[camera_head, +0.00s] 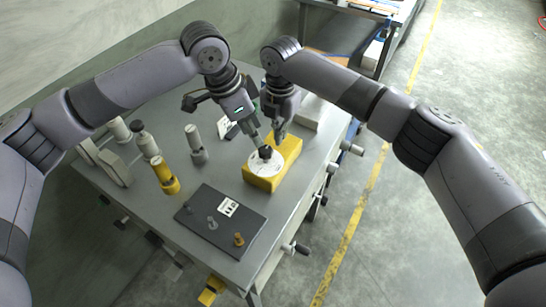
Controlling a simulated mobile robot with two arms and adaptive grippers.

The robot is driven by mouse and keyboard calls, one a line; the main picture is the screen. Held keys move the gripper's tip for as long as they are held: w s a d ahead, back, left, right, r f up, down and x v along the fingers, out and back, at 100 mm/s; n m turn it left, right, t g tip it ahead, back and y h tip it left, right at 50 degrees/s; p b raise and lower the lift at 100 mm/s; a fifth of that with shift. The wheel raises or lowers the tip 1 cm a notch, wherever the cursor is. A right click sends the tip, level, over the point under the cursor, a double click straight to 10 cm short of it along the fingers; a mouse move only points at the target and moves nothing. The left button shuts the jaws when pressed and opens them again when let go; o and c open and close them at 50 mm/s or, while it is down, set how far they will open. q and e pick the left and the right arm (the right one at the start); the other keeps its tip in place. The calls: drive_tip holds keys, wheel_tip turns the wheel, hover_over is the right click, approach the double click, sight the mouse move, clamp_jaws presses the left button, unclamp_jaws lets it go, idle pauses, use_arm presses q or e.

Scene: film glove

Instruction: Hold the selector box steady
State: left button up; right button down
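The selector box (285,156) is a yellow block on the grey table. Its top bears a white round dial (257,165) with a black knob (265,152). My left gripper (260,143) comes down from the upper left, with its tips right at the knob; I cannot tell whether they grip it. The fingers of both grippers are small and partly hidden.
A dark panel (205,232) with small knobs and a label lies at the front of the grey table (300,195). A yellow-based post (164,175) and grey posts (196,145) stand on the left. Handles (352,148) stick out along the right edge.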

sight(265, 150)
drive_tip(key=shift+f, duration=0.4)
drive_tip(key=shift+f, duration=0.6)
drive_tip(key=shift+f, duration=0.15)
use_arm(q)
drive_tip(key=shift+s, duration=0.1)
use_arm(e)
drive_tip(key=shift+s+f, duration=0.25)
drive_tip(key=shift+f, duration=0.05)
idle(1.6)
use_arm(q)
drive_tip(key=shift+o, duration=1.4)
drive_tip(key=shift+s+d+r, duration=0.15)
drive_tip(key=shift+s+r, duration=0.05)
drive_tip(key=shift+s, duration=0.1)
drive_tip(key=shift+o, duration=0.7)
drive_tip(key=r+n, duration=0.1)
drive_tip(key=s+r+n+t, duration=0.1)
drive_tip(key=s+r+n, duration=0.1)
drive_tip(key=n, duration=0.1)
drive_tip(key=shift+a+t, duration=0.3)
drive_tip(key=shift+n, duration=0.4)
drive_tip(key=x, duration=1.1)
drive_tip(key=shift+w+a, duration=0.2)
drive_tip(key=shift+w, duration=0.05)
